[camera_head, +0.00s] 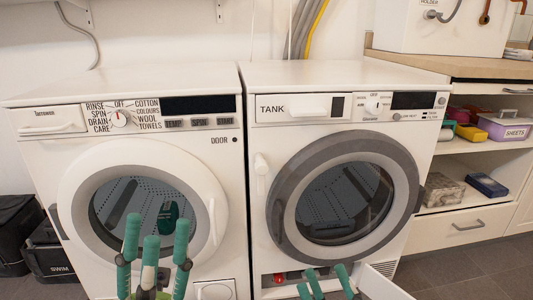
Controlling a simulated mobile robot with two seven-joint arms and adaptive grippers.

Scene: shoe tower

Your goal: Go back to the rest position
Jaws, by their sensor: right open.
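My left gripper (157,232) has teal fingers pointing up in front of the left washing machine (195,150). Its fingers are spread apart, and I see nothing held between them. My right gripper (327,276) shows only its teal fingertips at the bottom edge, in front of the right machine (262,215). Its fingers are open with nothing visible between them. The lower parts of both grippers are cut off by the picture's bottom edge.
Both machines' round doors are closed. A low white flap (384,284) stands open at the right machine's base, close to my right gripper. Shelves (460,147) with boxes stand at right. Black bags (18,232) stand on the floor at far left.

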